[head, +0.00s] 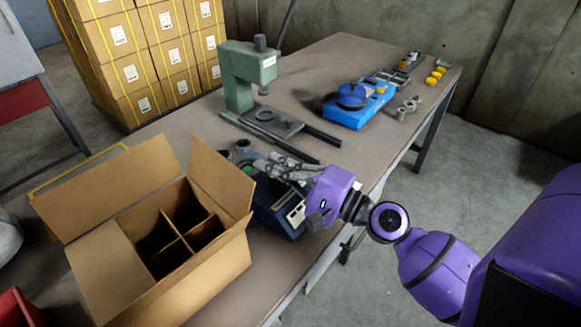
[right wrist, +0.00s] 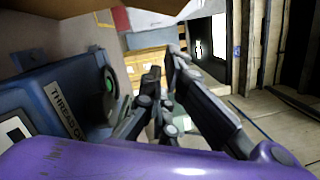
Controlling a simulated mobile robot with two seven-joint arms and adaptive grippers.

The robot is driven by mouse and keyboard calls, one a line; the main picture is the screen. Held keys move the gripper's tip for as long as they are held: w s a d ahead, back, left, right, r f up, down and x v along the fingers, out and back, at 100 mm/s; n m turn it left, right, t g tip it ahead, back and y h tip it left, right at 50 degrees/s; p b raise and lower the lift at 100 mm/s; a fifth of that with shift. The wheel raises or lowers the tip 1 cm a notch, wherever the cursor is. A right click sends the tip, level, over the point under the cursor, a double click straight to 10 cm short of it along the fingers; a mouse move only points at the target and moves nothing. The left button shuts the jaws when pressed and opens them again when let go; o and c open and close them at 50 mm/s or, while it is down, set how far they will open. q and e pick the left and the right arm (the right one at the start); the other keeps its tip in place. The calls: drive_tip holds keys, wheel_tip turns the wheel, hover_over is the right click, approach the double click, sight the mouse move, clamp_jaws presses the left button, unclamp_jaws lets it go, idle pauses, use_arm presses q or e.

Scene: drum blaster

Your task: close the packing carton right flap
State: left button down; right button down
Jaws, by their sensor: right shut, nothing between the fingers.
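The open packing carton (head: 215,262) stands on the near left of the table, with cardboard dividers inside. Its right flap (head: 222,178) stands up, leaning outward. The back flap (head: 110,188) also stands up; a left flap (head: 103,262) lies lower, near the rim. My right gripper (head: 258,165) is shut and empty, just right of the right flap; whether it touches cannot be told. In the right wrist view the closed fingers (right wrist: 167,95) point away, and a brown cardboard edge (right wrist: 55,7) shows at the top left. My left gripper is not in view.
A dark blue device (head: 283,212) stands under and beside my right gripper, close to the carton. A green press (head: 246,75) stands behind. A blue unit (head: 358,108) and small yellow parts (head: 434,77) lie farther right. Stacked cartons (head: 135,55) stand behind the table.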

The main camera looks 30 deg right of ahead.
sight(217, 177)
drive_tip(key=a+p, duration=0.1)
drive_tip(key=w+a+r+p, duration=0.1)
drive_tip(key=a, duration=0.1)
drive_tip(key=w+a+r+p, duration=0.1)
drive_tip(key=a+p, duration=0.1)
drive_tip(key=shift+f, duration=0.1)
idle(0.3)
drive_tip(key=shift+w+a, duration=0.1)
drive_tip(key=shift+w, duration=0.05)
